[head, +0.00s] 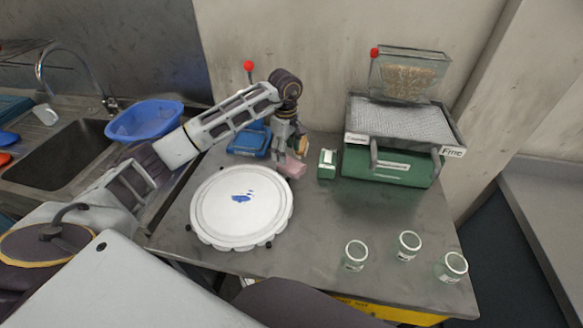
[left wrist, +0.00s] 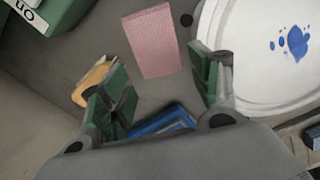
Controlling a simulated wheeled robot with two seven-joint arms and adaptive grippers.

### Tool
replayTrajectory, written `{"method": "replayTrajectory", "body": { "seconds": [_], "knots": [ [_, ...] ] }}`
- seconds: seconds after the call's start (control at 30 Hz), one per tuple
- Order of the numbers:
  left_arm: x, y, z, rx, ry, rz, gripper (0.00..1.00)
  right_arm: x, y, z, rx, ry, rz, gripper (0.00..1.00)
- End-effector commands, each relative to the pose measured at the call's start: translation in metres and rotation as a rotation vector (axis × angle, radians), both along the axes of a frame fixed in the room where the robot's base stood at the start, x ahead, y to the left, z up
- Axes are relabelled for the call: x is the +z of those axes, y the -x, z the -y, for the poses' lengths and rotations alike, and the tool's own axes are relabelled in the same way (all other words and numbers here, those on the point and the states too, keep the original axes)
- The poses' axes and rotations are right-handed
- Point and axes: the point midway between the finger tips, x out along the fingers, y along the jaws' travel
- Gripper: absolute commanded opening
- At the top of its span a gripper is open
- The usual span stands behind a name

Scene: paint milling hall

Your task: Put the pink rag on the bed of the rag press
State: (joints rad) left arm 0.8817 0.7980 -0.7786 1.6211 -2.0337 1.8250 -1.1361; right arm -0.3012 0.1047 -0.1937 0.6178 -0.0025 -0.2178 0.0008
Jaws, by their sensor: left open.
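The pink rag (head: 293,168) is a folded rectangular block on the steel table, just right of the white round disc. It shows whole in the left wrist view (left wrist: 152,40), lying beyond the fingertips. My left gripper (head: 287,146) is above and just behind the rag, pointing down. Its green-padded fingers (left wrist: 160,88) are spread with nothing between them. A blue device (head: 248,141), apparently the rag press, stands behind the disc, with a red-knobbed lever (head: 248,66) above it. My arm and gripper hide part of it. A blue part (left wrist: 164,121) shows between the fingers.
The white disc (head: 215,207) with a blue splash takes the table's left. A yellow-orange item (left wrist: 95,80) lies beside the gripper. A small green box (head: 327,164) and a green machine (head: 357,164) stand right. Several glass jars (head: 408,246) stand at the front right.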

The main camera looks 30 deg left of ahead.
Motion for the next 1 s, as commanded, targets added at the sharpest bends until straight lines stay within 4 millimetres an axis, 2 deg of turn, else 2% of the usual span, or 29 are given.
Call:
{"method": "replayTrajectory", "body": {
  "seconds": [0.27,0.57,0.8,1.0],
  "knots": [
    [-0.003,0.0,0.0,0.0,0.0,-0.001,0.62,0.001,-0.01,0.003,0.001,0.003,0.011,0.4],
    [-0.024,-0.001,0.0,0.001,0.002,-0.002,0.62,0.009,-0.019,0.001,0.0,0.0,0.022,0.4],
    [-0.047,-0.001,-0.001,0.001,0.001,-0.002,0.62,0.011,-0.015,-0.006,-0.001,-0.007,0.016,0.4],
    [-0.052,-0.002,-0.001,0.001,0.0,0.0,0.62,0.011,-0.002,-0.009,-0.001,-0.01,0.002,0.4]
  ]
}}
